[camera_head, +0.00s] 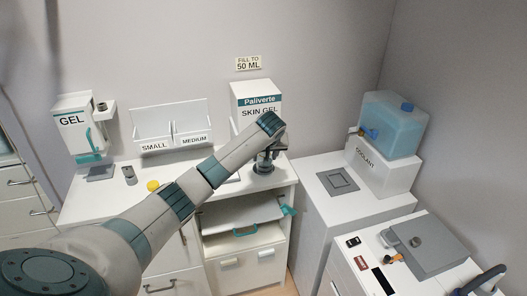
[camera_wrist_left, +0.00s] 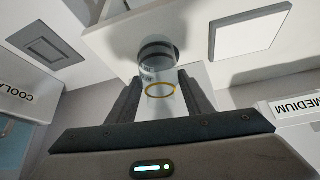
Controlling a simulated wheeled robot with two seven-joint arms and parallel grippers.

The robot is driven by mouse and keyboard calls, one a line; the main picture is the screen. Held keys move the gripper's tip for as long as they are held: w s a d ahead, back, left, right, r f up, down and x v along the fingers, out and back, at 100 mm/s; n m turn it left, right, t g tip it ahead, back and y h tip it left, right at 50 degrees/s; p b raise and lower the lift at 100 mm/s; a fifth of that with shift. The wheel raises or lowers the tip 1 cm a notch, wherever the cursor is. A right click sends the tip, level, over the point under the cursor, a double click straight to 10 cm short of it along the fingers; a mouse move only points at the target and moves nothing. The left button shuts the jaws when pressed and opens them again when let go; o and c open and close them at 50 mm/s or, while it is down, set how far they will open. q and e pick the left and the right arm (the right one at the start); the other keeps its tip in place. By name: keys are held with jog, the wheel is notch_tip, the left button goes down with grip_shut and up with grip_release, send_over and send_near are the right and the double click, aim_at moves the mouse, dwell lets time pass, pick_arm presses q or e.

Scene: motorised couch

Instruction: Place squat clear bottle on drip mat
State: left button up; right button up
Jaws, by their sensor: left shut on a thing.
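My left gripper (camera_head: 268,158) is shut on the squat clear bottle (camera_wrist_left: 150,72), above the right end of the white counter. In the left wrist view the bottle is between the fingers, with a yellow ring near and a dark band at its far end. Whether it touches the counter I cannot tell. In the head view the gripper hides most of it. A grey square mat (camera_head: 338,181) lies on the white cabinet below the coolant tank, and shows in the wrist view (camera_wrist_left: 50,50). Another grey mat (camera_head: 101,173) lies under the gel dispenser. Which is the drip mat I cannot tell.
The coolant tank (camera_head: 390,125) stands on a white block at right. A Paliverte box (camera_head: 256,95) stands behind my gripper. A white glove-size holder (camera_head: 168,122), a yellow item (camera_head: 153,185) and a small dark item (camera_head: 130,175) are on the counter. An open shelf (camera_head: 240,213) is below.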

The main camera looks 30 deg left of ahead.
pick_arm(q)
jog(key=w+a, duration=0.1)
jog(key=w+a+p, duration=0.1)
jog(key=shift+w+a+r, duration=0.1)
jog(key=shift+w+r, duration=0.05)
jog(key=shift+w, duration=0.15)
jog(key=shift+w+p, duration=0.1)
jog(key=shift+p, duration=0.25)
jog(key=shift+f, duration=0.4)
pick_arm(e)
jog(key=shift+d+r, duration=0.25)
jog(key=shift+r, duration=0.3)
jog(key=shift+d+r, duration=0.25)
jog(key=shift+r, duration=0.25)
pick_arm(q)
jog(key=shift+f, duration=0.1)
jog(key=o, duration=1.1)
pick_arm(e)
jog(key=shift+a, duration=0.3)
jog(key=shift+a, duration=0.1)
jog(key=shift+f, duration=0.1)
